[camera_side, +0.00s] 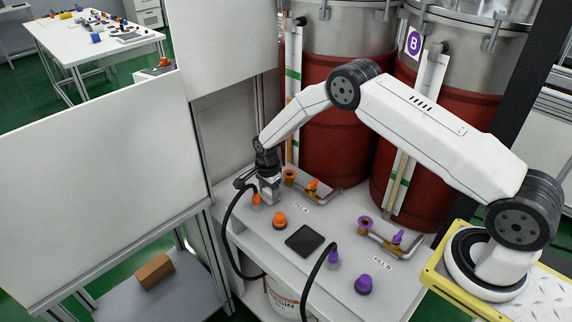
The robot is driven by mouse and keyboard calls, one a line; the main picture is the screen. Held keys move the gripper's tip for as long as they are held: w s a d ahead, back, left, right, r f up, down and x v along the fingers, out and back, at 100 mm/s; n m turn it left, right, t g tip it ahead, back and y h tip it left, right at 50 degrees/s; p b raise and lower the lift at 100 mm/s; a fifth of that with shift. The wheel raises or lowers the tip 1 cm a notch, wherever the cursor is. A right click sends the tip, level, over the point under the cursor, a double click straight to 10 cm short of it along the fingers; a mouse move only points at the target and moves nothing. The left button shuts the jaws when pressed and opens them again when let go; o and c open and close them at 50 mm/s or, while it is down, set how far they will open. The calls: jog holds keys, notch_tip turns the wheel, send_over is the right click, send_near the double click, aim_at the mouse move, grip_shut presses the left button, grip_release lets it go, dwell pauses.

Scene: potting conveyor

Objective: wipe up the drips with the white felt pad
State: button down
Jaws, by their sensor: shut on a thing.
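My gripper (269,191) points down near the back left of the grey bench top (325,215). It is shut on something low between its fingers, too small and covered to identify. I cannot make out the white felt pad as a separate thing anywhere on the bench. No drips can be told apart at this size. An orange hose end (256,199) is just left of my gripper; whether they touch is unclear.
A black square plate (304,241) lies mid-bench. An orange cap (279,220) and a purple cap (363,285) stand nearby. A purple hose end (333,259) and brass pipe fittings (399,246) are to the right. Red drums (335,120) stand behind.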

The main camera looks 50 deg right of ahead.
jog(key=shift+d+f, duration=0.1)
jog(key=shift+d, duration=1.35)
jog(key=shift+s+d+f, duration=0.1)
jog(key=shift+d+f, duration=0.05)
jog(key=shift+d, duration=0.45)
jog(key=shift+r, duration=3.15)
jog(key=shift+r, duration=1.5)
jog(key=shift+a, duration=0.1)
